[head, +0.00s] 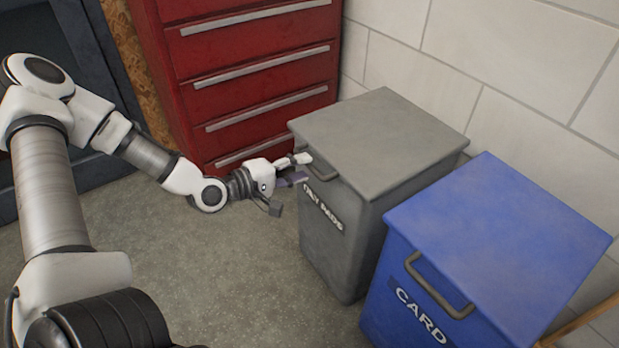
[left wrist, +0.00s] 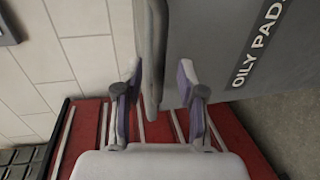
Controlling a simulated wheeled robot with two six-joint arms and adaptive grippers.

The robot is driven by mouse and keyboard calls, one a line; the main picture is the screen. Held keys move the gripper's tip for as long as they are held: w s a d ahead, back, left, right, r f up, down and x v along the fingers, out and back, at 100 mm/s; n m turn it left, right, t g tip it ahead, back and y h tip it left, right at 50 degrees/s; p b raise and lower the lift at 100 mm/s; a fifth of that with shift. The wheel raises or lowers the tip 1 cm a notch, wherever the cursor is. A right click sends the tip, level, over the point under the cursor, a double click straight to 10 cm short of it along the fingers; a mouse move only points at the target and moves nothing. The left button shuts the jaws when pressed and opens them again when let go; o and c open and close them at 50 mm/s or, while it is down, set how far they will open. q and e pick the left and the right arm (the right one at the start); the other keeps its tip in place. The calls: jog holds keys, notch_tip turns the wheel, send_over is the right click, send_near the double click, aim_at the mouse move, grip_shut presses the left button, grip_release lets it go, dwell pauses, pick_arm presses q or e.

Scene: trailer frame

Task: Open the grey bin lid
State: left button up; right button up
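The grey bin (head: 340,245) stands on the floor, its front marked "OILY PADS". Its lid (head: 385,130) lies flat and closed on top. A grey loop handle (head: 323,172) sits at the lid's front edge. My left gripper (head: 299,171) is at this handle, coming from the left. In the left wrist view my left gripper (left wrist: 160,98) has its two purple-padded fingers apart. The lid's edge (left wrist: 150,45) shows ahead, between the fingertips, beside the bin's front (left wrist: 215,50). I cannot tell whether a finger touches the handle. My right gripper is out of view.
A blue bin (head: 490,235) marked "CARD", with its own handle, stands close at the right. A red drawer cabinet (head: 250,70) is behind the left arm. A pale block wall (head: 510,60) runs behind the bins. The floor (head: 220,270) in front is clear.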

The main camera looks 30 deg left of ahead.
pick_arm(q)
jog(key=shift+b+x, duration=0.7)
jog(key=shift+x, duration=0.75)
grip_shut()
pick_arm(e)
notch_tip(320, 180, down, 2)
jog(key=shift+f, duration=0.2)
pick_arm(q)
jog(key=shift+r, duration=0.1)
